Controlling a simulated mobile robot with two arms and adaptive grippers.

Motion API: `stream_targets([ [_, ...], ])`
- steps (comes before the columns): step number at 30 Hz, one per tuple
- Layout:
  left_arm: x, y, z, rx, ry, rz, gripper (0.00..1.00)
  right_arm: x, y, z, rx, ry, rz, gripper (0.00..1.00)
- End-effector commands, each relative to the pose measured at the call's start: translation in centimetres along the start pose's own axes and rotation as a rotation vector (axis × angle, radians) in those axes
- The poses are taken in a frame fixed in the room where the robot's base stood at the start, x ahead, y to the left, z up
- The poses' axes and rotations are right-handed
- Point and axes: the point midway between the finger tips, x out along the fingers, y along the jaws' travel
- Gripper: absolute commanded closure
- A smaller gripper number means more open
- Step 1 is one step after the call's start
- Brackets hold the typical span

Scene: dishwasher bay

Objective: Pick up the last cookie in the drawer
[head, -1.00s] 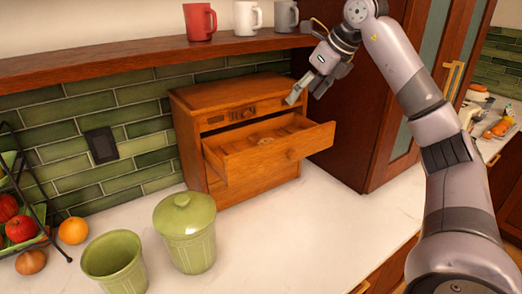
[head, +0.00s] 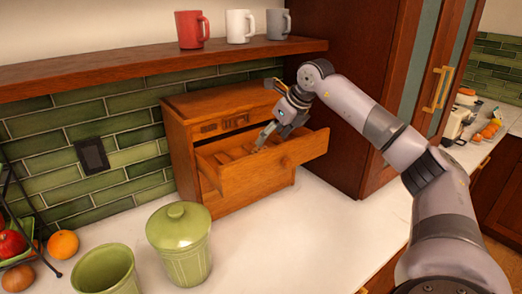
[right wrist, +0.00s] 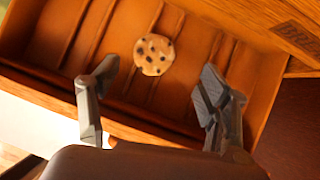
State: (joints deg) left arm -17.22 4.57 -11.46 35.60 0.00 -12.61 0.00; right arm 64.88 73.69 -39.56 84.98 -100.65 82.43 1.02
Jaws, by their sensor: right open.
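A round cookie with dark chips (right wrist: 153,54) lies on the slatted floor of the open drawer (head: 250,175), as the right wrist view shows. In the head view the cookie is hidden or too small to make out. My right gripper (head: 262,138) reaches down into the drawer opening. In the right wrist view the right gripper (right wrist: 155,105) is open and empty, with one finger on each side below the cookie, apart from it. My left gripper is not in view.
The drawer belongs to a wooden box (head: 185,125) on the white counter (head: 290,235). A green lidded jar (head: 180,245) and an open green pot (head: 105,270) stand in front. A shelf (head: 150,65) with several mugs hangs above.

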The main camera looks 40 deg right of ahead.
Motion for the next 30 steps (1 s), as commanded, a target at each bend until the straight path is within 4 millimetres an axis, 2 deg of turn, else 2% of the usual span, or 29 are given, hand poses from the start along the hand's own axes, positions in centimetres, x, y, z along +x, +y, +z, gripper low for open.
stream_targets([
  [6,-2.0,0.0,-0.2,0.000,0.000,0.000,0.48,2.7,0.8,-0.2,-0.001,0.006,0.003,0.30],
  [10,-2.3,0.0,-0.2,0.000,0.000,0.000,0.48,4.4,0.7,-0.2,0.000,0.004,0.002,0.30],
  [19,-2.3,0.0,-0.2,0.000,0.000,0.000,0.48,5.1,0.7,-0.3,0.000,0.002,0.001,0.30],
  [30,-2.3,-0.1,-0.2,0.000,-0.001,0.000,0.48,5.0,0.7,-0.3,0.000,0.002,0.001,0.54],
])
